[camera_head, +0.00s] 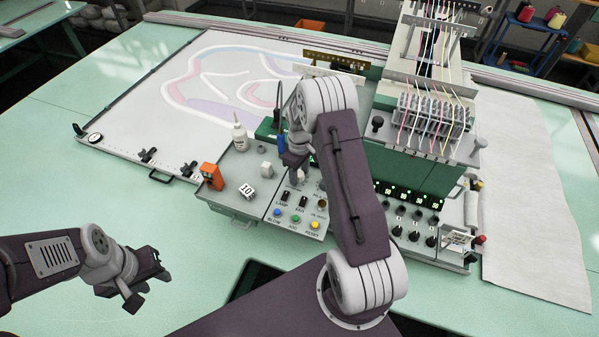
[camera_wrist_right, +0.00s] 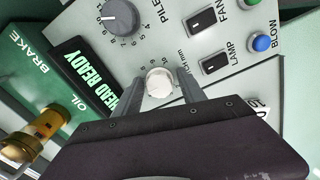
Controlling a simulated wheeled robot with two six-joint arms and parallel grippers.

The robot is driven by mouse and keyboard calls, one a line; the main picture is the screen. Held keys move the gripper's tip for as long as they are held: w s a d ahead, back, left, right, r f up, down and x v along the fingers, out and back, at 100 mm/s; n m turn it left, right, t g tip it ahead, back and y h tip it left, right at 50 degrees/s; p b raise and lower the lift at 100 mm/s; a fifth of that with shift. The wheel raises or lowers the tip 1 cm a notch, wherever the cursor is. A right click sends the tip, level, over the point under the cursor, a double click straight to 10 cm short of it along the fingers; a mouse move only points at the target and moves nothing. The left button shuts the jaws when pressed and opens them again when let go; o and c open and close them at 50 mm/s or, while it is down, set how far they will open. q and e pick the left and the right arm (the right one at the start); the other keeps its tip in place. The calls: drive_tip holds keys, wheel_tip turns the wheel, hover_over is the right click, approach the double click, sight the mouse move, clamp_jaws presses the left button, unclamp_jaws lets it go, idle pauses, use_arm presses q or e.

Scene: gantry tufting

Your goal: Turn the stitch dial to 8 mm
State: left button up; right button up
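The stitch dial appears to be the small round off-white knob (camera_wrist_right: 159,82) in the right wrist view, with small numbers and "mm" printed around its far side. My right gripper (camera_wrist_right: 160,84) has one finger on each side of this knob; a narrow gap shows, clearest on the right, so it looks open around it. Its pointer is not readable. In the head view my right gripper (camera_head: 296,166) is over the control panel (camera_head: 292,228) and mostly hides the knob. My left gripper (camera_head: 148,274) is above the bare table at the left, apart from everything; its fingers are unclear.
A larger grey dial marked PILE (camera_wrist_right: 121,17) is beside the knob, near the FAN and LAMP switches (camera_wrist_right: 215,62). A green HEAD READY sign (camera_wrist_right: 92,75) and brass oil fitting (camera_wrist_right: 42,128) are at left. An orange object (camera_head: 211,176) and white bottle (camera_head: 240,136) stand nearby.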

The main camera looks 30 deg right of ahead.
drive_tip(key=shift+w+f, duration=0.1)
drive_tip(key=shift+w, duration=0.15)
clamp_jaws()
drive_tip(key=shift+s, duration=0.1)
drive_tip(key=shift+m, duration=0.4)
drive_tip(key=shift+m+b, duration=0.35)
drive_tip(key=shift+m, duration=0.35)
drive_tip(key=m+b, duration=0.1)
drive_tip(key=m, duration=0.3)
drive_tip(key=shift+s+a, duration=0.1)
drive_tip(key=m, duration=0.6)
drive_tip(key=shift+a+m+b, duration=0.1)
drive_tip(key=shift+m+b, duration=0.2)
drive_tip(key=shift+b, duration=0.1)
drive_tip(key=shift+o, duration=1.7)
unclamp_jaws()
